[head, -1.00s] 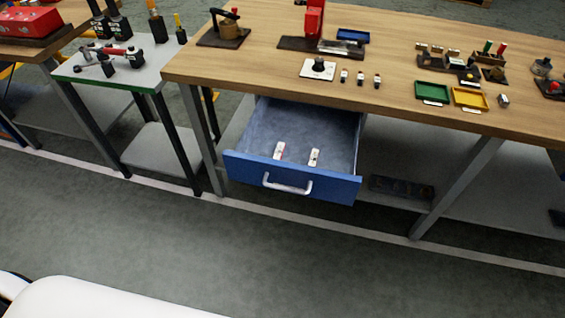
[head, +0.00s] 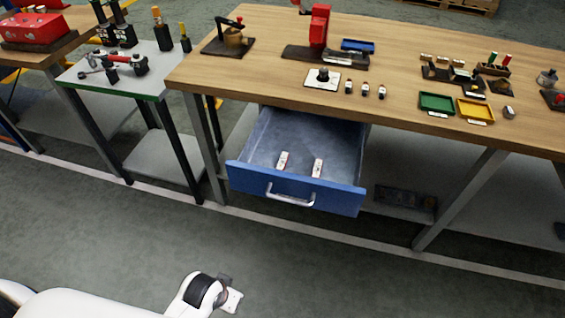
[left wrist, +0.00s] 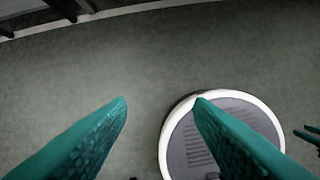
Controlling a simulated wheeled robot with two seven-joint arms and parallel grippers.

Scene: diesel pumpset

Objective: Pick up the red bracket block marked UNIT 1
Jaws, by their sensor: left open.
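Two small blocks with white and red on them lie in the open blue drawer (head: 245,177), a left one (head: 283,161) and a right one (head: 317,168). Their markings are too small to read, so I cannot tell which is UNIT 1. My left arm shows at the bottom of the head view, low in front of the drawer and well apart from it. In the left wrist view my left gripper (left wrist: 160,101) has its teal fingers spread, with bare floor between them and nothing held.
The drawer hangs under a wooden workbench (head: 420,60). On the bench stand a red machine (head: 319,25), a green tray (head: 436,103), a yellow tray (head: 475,111) and several small parts. A grey side table (head: 140,75) with tools stands at left. The floor in front is clear.

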